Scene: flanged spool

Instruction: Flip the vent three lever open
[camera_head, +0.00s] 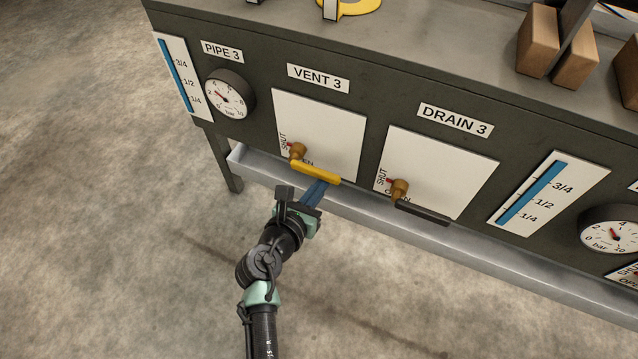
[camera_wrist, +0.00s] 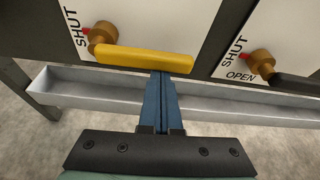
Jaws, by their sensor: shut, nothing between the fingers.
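The vent three lever (camera_head: 316,173) is a yellow handle on a brass valve on the white plate under the VENT 3 label (camera_head: 318,78). It points right from its pivot, along the OPEN side, and covers part of the word OPEN. In the wrist view the yellow lever (camera_wrist: 143,59) lies across the upper middle, nearly level. My gripper (camera_head: 318,187) is shut and empty, with its blue fingers just below the lever's right part. In the wrist view the fingertips (camera_wrist: 161,76) reach the lever's lower edge; I cannot tell whether they touch it.
The DRAIN 3 valve has a dark lever (camera_head: 422,212) pointing right, close beside. A grey metal trough (camera_head: 262,172) runs below the panel near my gripper. A gauge (camera_head: 230,94) and level strips flank the plates. Open floor lies in front.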

